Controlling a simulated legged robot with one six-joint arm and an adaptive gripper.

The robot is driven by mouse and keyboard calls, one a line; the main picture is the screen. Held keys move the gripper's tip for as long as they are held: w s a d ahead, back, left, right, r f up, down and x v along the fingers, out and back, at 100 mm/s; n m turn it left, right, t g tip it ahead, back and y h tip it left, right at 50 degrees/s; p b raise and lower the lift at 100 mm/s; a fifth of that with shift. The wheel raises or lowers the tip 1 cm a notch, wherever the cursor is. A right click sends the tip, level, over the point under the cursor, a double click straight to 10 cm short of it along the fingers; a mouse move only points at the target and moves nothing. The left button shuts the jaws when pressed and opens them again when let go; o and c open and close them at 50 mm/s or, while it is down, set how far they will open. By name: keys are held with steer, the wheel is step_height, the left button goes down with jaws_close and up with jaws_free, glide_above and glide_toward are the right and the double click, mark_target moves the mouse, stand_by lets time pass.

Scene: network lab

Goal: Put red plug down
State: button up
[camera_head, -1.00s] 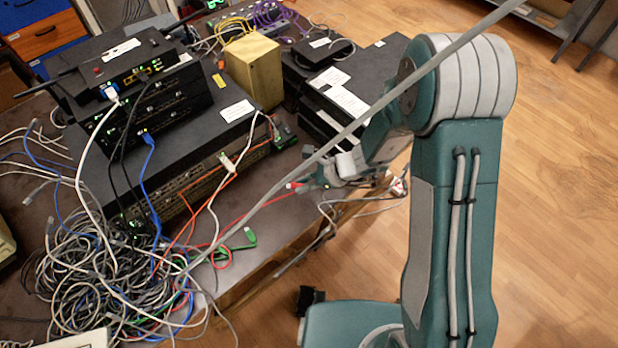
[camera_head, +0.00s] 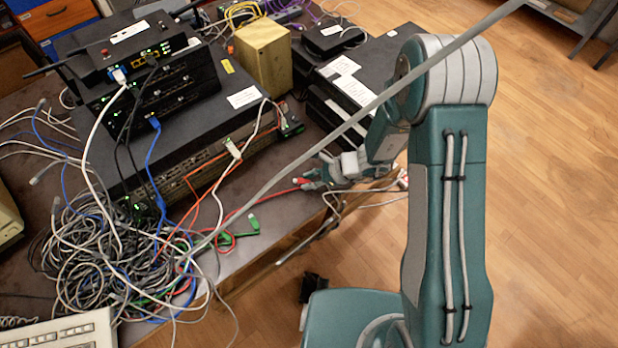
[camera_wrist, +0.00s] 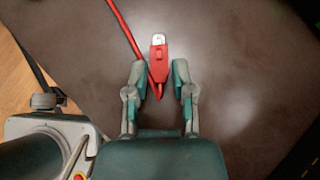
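The red plug (camera_wrist: 159,62) has a clear tip and a red cable that loops past it in the wrist view. It lies between and slightly beyond my fingertips (camera_wrist: 159,72). A gap shows on each side, so the fingers look open and not closed on it. The dark tabletop (camera_wrist: 235,75) is behind the plug; I cannot tell for certain whether the plug touches it. In the head view, a small red end (camera_head: 300,181) shows beside my gripper (camera_head: 318,175), near the table's front edge. My fingers are small there and partly hidden.
A stack of black network devices (camera_head: 175,85) stands at the left, with a large tangle of cables (camera_head: 95,255) in front. A yellowish box (camera_head: 263,58) and black labelled boxes (camera_head: 375,65) stand behind. A keyboard (camera_head: 65,330) is at lower left. Wooden floor (camera_head: 555,200) is clear at right.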

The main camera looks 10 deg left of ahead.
steer(key=shift+r, duration=0.1)
stand_by(0.3)
steer(key=shift+d+r, duration=0.1)
steer(key=shift+r, duration=0.25)
steer(key=v, duration=1.1)
steer(key=shift+d+r, duration=0.25)
steer(key=shift+d, duration=0.05)
steer(key=s+d+r+n+t+h, duration=0.2)
steer(key=s+d+r+n, duration=0.3)
steer(key=r, duration=0.3)
steer(key=s+d+r+n+t+h, duration=0.2)
steer(key=s+d+r+n+h, duration=0.2)
steer(key=r, duration=0.4)
steer(key=s+d+r+n+t+h, duration=0.2)
steer(key=s+d+r+n+h, duration=0.2)
steer(key=s+d+r+n, duration=0.2)
step_height(320, 180, up, 3)
steer(key=shift+s+n, duration=0.4)
steer(key=shift+n, duration=0.7)
